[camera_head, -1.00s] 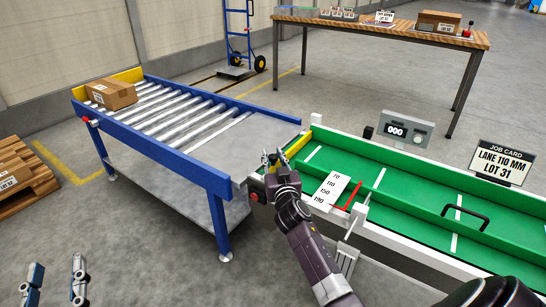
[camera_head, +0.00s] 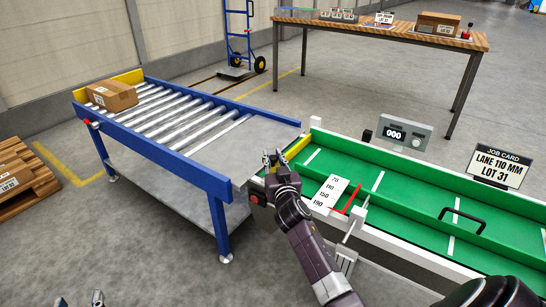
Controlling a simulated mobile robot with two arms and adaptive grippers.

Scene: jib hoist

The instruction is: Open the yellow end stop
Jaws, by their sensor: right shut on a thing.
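The yellow end stop (camera_head: 297,148) is a bar across the left end of the green lane table (camera_head: 405,185), beside the blue-framed roller conveyor. My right gripper (camera_head: 271,158) is at the near end of this bar, shut on it; its fingers hide part of that end. My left gripper (camera_head: 79,299) shows only as two separated fingertips at the bottom left edge, open and empty above the floor.
The roller conveyor (camera_head: 195,168) carries a cardboard box (camera_head: 112,96) at its far left end. A red pointer (camera_head: 347,198) stands by a white scale plate (camera_head: 331,190). A black handle (camera_head: 463,217) and a job card (camera_head: 498,165) are at the right.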

